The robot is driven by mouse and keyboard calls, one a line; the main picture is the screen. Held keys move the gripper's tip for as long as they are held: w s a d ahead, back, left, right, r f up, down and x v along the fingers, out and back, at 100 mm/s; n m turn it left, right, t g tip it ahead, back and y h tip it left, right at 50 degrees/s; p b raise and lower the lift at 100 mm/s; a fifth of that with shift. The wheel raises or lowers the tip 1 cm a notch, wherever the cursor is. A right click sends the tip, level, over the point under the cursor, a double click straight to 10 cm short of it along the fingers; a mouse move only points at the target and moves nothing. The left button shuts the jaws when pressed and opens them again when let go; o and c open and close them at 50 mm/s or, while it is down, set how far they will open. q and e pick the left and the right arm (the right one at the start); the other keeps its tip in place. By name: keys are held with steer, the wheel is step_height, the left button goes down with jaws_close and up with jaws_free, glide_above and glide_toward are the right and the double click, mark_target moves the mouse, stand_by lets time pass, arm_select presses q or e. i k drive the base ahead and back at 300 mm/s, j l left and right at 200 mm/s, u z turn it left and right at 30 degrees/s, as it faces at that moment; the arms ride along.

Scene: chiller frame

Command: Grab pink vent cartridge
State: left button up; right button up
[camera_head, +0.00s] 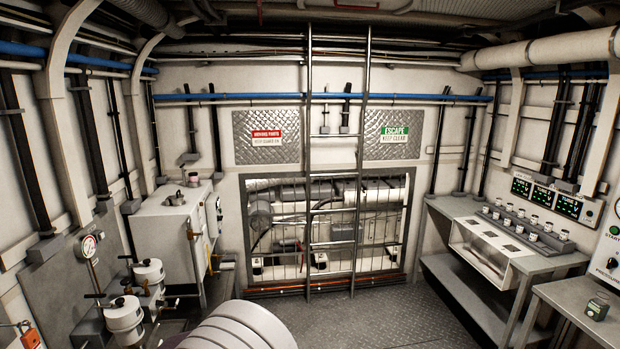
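Neither of my grippers is in view.
The metal bench (455,207) runs along the right wall, with a side table (570,292) nearer me. A ladder (335,235) stands before the caged machinery. White canisters (124,315) and a cabinet (168,235) fill the left. The floor (390,315) between is clear.

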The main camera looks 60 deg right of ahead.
mark_target(192, 176)
steer(key=z, duration=1.4)
steer(key=i+l+z, duration=0.25)
steer(key=i, duration=0.95)
steer(key=i+l+z, duration=0.25)
steer(key=i, duration=0.9)
steer(key=i+u, duration=0.4)
steer(key=i+l+u, duration=0.2)
steer(key=i+u, duration=0.2)
steer(key=i+l+u, duration=0.6)
steer(key=u, duration=0.25)
